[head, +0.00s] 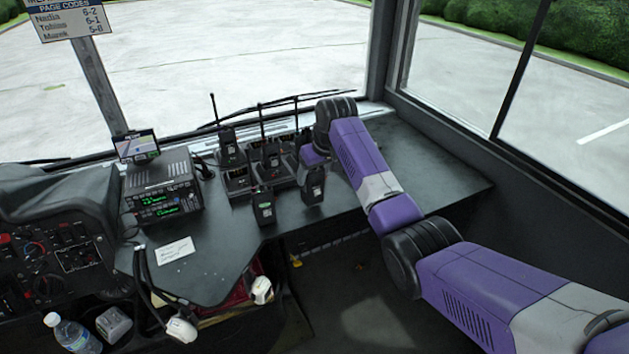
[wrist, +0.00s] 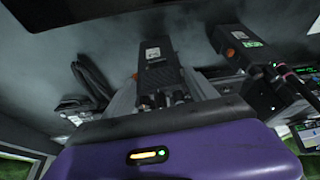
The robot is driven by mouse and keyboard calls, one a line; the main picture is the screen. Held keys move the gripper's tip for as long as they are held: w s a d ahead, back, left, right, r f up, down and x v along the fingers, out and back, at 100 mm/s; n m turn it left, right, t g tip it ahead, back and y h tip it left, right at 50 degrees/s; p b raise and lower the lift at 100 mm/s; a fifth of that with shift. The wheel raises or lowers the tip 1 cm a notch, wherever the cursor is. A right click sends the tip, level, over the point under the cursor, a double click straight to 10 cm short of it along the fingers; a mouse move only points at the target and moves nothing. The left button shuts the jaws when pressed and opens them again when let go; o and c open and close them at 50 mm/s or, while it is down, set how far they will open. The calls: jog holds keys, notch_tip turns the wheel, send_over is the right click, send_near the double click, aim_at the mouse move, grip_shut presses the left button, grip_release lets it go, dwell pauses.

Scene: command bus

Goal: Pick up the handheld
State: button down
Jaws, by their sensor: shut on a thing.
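A black handheld radio (head: 313,188) with a small label is at the front edge of the dark counter in the head view. My gripper (head: 314,166) is shut on it from above; the purple arm hides part of the grip. In the wrist view the same handheld (wrist: 158,68) sits between the two grey fingers of my gripper (wrist: 163,90), with its orange mark and pale label showing. I cannot tell whether it is clear of the counter.
A second handheld (head: 264,207) is close by on the left, also in the wrist view (wrist: 240,45). More radios with upright antennas stand in chargers (head: 238,181) behind. A radio console (head: 162,195) and a paper note (head: 175,251) are farther left. The counter's right side (head: 435,180) is clear.

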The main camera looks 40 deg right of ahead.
notch_tip(320, 180, up, 18)
jog(key=b, duration=0.1)
jog(key=shift+f, duration=0.2)
dwell(0.4)
